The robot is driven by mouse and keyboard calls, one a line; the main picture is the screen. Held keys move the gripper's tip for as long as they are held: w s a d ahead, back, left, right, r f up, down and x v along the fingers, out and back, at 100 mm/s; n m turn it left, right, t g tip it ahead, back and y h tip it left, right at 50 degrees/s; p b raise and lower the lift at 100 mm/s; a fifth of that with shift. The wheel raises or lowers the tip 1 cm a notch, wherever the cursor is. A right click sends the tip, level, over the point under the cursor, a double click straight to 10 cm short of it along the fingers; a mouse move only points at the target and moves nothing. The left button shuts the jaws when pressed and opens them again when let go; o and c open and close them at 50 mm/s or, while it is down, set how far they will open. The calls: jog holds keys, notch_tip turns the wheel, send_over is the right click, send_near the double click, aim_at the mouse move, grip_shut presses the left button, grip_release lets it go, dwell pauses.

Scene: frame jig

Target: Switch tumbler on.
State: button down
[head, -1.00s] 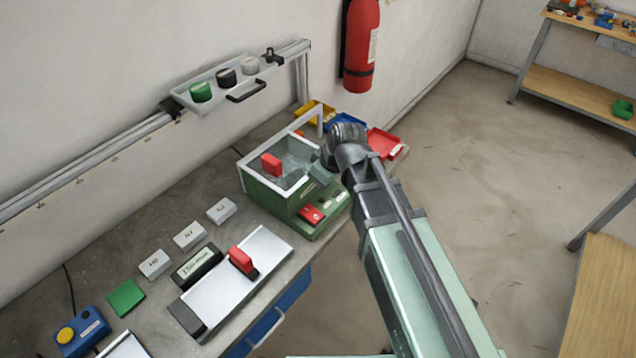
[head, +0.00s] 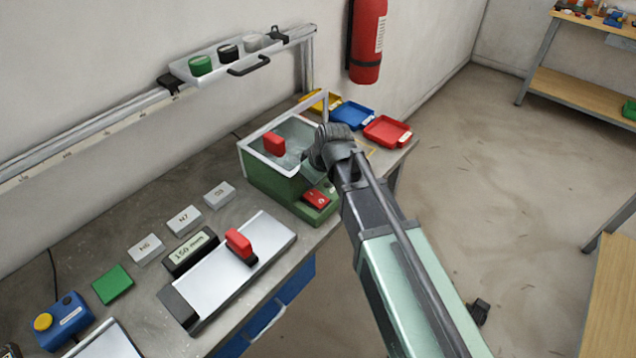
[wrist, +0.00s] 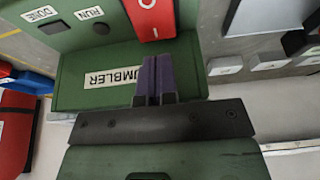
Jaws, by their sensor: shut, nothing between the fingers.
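In the wrist view the red switch (wrist: 151,18), marked O and I, is at the top edge, partly cut off. Below it is a TUMBLER label (wrist: 112,77) on the green housing (wrist: 75,70). My gripper (wrist: 158,62) is shut and empty, its fingertips over the label's right end, just below the switch in the picture. In the head view my wrist hides the fingers. I cannot tell whether they touch the housing.
DONE and RUN labels (wrist: 88,13) are beside the switch. A press-like plate with a red handle (head: 238,245) lies left of the tumbler. Yellow, blue and red trays (head: 387,131) are behind it. A rail with a pot tray (head: 225,62) runs along the wall.

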aim_at(312, 195)
jog(key=shift+s+d+b+x, duration=0.1)
jog(key=shift+b+x, duration=0.25)
jog(key=shift+x, duration=0.4)
jog(key=shift+s+d+b+x, duration=0.15)
jog(key=shift+b+x, duration=0.2)
jog(key=shift+x, duration=0.35)
jog(key=shift+f, duration=0.1)
jog(key=shift+w+a+f+b, duration=0.1)
jog(key=shift+a+f+b, duration=0.05)
jog(key=shift+f+b, duration=0.3)
jog(key=shift+r, duration=0.15)
jog(key=shift+s+d+r+p, duration=0.15)
jog(key=shift+s+d+p, duration=0.15)
jog(key=shift+s+d, duration=0.25)
jog(key=shift+w, duration=0.15)
